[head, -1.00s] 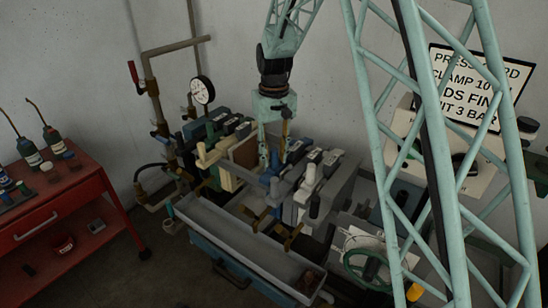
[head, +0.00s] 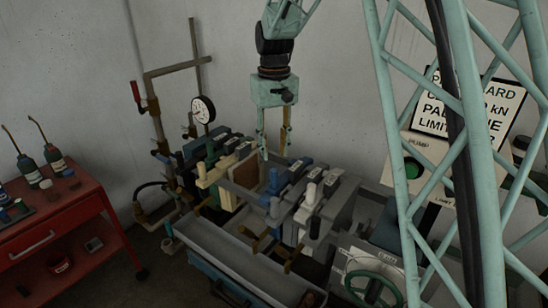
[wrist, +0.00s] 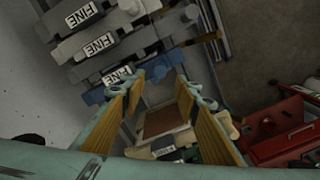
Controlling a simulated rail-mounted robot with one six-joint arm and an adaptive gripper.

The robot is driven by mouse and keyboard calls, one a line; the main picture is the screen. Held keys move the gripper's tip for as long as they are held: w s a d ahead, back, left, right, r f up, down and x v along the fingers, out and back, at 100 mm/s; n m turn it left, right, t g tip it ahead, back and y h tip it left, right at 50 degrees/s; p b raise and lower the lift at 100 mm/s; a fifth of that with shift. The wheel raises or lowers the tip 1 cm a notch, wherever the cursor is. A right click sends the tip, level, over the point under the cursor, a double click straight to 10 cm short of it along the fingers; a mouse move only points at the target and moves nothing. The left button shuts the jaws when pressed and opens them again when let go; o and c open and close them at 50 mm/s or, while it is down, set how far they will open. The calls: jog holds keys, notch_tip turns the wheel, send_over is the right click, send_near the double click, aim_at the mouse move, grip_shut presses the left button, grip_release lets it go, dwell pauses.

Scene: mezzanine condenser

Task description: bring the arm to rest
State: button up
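My gripper (head: 273,145) hangs from my pale green arm above the filter press (head: 250,195), its fingers pointing down and apart. In the wrist view my gripper (wrist: 158,85) shows two yellow-padded fingers spread wide with nothing between them. Below the fingers lie a brown square panel (wrist: 165,121) in a pale frame and several grey plates marked FINE (wrist: 95,45). In the head view the brown panel (head: 243,151) is partly hidden behind the press parts.
A red cart (head: 50,225) with bottles stands at the left. A pressure gauge (head: 202,110) on pipes is behind the press. A green handwheel (head: 373,289) and a sign (head: 470,108) are at the right. The air beside the gripper is free.

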jog(key=shift+r, duration=0.35)
dwell(0.3)
jog(key=shift+s+d+r, duration=0.15)
jog(key=shift+s+r, duration=0.05)
jog(key=shift+s, duration=0.05)
jog(key=s+d+r+m+t+b, duration=0.1)
jog(key=s+d+r+b, duration=0.3)
jog(key=s, duration=0.8)
jog(key=s+d+r+m+t+b, duration=0.15)
jog(key=s+d+r, duration=0.45)
jog(key=s, duration=0.6)
jog(key=s+d+f+b, duration=0.1)
jog(key=s+f+b, duration=0.1)
jog(key=s, duration=0.6)
jog(key=s+d+f+t+b, duration=0.1)
jog(key=s+d+f+b, duration=0.1)
jog(key=s, duration=0.7)
jog(key=s+d+f+b, duration=0.2)
jog(key=s+f, duration=0.1)
jog(key=s, duration=0.6)
jog(key=shift+f+m, duration=0.4)
jog(key=shift+m, duration=0.05)
